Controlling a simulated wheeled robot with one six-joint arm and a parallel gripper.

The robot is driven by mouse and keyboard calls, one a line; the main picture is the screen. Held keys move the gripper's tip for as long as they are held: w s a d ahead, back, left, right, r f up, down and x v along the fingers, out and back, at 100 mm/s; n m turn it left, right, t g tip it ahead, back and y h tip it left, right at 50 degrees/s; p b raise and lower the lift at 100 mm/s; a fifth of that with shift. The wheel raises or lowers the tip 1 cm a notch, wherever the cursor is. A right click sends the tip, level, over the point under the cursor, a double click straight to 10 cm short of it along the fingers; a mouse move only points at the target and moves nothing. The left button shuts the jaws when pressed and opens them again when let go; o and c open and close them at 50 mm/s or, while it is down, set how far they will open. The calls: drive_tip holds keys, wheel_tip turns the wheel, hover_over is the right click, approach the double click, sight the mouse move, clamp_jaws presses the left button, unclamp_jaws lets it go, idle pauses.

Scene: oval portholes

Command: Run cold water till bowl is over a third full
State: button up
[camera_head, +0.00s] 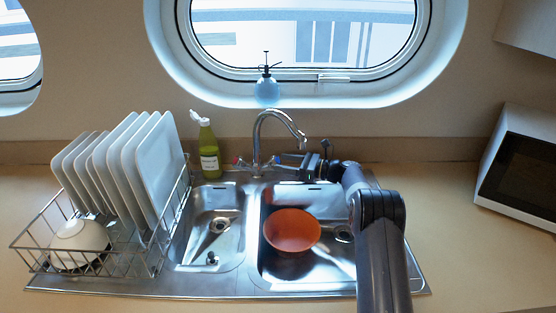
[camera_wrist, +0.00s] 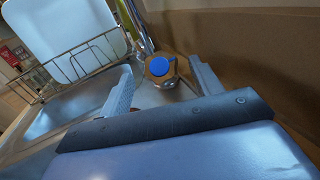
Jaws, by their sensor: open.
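An orange bowl (camera_head: 292,230) sits upright in the right sink basin; I see no water in it. The chrome faucet (camera_head: 257,135) curves over to the right, and its spout end (camera_head: 301,142) is above and behind the bowl. No stream shows. The faucet has a red-marked handle (camera_head: 238,161) on the left and a blue-marked cold handle (camera_head: 276,160) on the right. My gripper (camera_head: 289,160) is open at the right of the cold handle. In the wrist view the blue cap (camera_wrist: 160,67) shows between the spread fingertips, with gaps on both sides.
A wire dish rack (camera_head: 125,262) with several white plates and a white bowl (camera_head: 80,243) stands at the left. A green bottle (camera_head: 208,150) stands behind the empty left basin (camera_head: 215,225). A blue soap dispenser (camera_head: 267,88) is on the sill. A microwave (camera_head: 520,170) is at right.

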sight(280, 162)
drive_tip(key=shift+x, duration=1.5)
drive_tip(key=shift+f, duration=0.1)
drive_tip(key=c, duration=1)
